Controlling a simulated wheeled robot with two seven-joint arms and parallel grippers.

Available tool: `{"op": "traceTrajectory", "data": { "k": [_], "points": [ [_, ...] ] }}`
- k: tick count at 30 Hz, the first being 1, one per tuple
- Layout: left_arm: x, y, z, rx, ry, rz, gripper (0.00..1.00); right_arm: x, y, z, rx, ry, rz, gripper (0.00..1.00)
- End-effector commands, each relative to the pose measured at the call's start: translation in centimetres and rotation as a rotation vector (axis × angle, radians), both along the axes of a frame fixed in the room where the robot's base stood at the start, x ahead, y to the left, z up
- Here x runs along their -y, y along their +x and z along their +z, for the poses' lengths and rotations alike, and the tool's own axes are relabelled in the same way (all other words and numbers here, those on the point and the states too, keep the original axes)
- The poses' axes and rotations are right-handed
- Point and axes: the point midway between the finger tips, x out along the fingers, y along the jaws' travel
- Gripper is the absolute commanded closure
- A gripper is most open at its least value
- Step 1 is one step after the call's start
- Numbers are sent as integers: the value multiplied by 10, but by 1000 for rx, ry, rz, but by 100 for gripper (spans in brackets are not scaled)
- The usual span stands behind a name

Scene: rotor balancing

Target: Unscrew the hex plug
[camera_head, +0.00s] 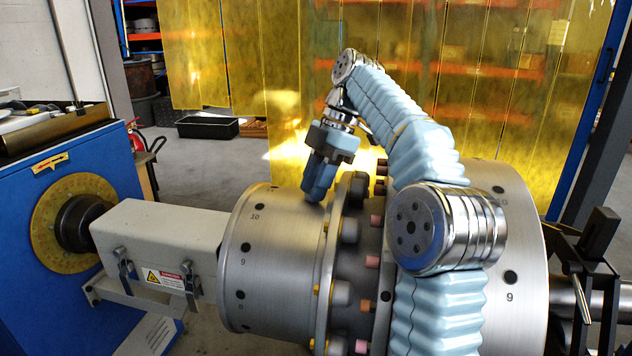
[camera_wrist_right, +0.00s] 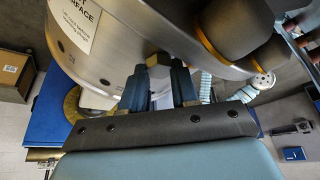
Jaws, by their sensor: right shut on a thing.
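My right gripper (camera_head: 316,194) reaches down to the top of the big grey steel rotor (camera_head: 275,245), beside its bolted flange, in the head view. The plug is hidden in the head view by the fingers. I cannot tell whether it is still seated in its hole or drawn partly out. My left gripper is not in view.
The flange beside the gripper carries several large bolts and pink or orange plugs (camera_head: 372,261). A grey drive shaft cover (camera_head: 155,235) with a warning label joins the rotor to a blue machine (camera_head: 50,220) at left. Yellow strip curtains (camera_head: 265,60) hang behind.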

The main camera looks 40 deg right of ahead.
Motion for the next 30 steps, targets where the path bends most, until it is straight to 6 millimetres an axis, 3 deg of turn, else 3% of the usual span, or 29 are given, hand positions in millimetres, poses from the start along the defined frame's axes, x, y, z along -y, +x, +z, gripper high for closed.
{"op": "traceTrajectory", "data": {
  "k": [4, 10, 11, 16, 20, 21, 30],
  "points": [
    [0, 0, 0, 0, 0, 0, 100, 1, 2, -1, 1, 0, 135, 100],
    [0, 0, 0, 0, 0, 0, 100, 1, 1, 0, 0, 1, 145, 100],
    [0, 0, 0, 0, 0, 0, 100, 1, 0, 0, 0, 1, 145, 66],
    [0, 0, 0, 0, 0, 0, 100, 1, 1, 0, 0, 2, 144, 41],
    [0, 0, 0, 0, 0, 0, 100, 1, 1, -1, -2, 2, 145, 41],
    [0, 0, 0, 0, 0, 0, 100, 1, 1, -1, -2, 2, 144, 47],
    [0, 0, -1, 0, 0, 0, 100, 0, 1, -1, -4, 3, 144, 44]
  ]
}}
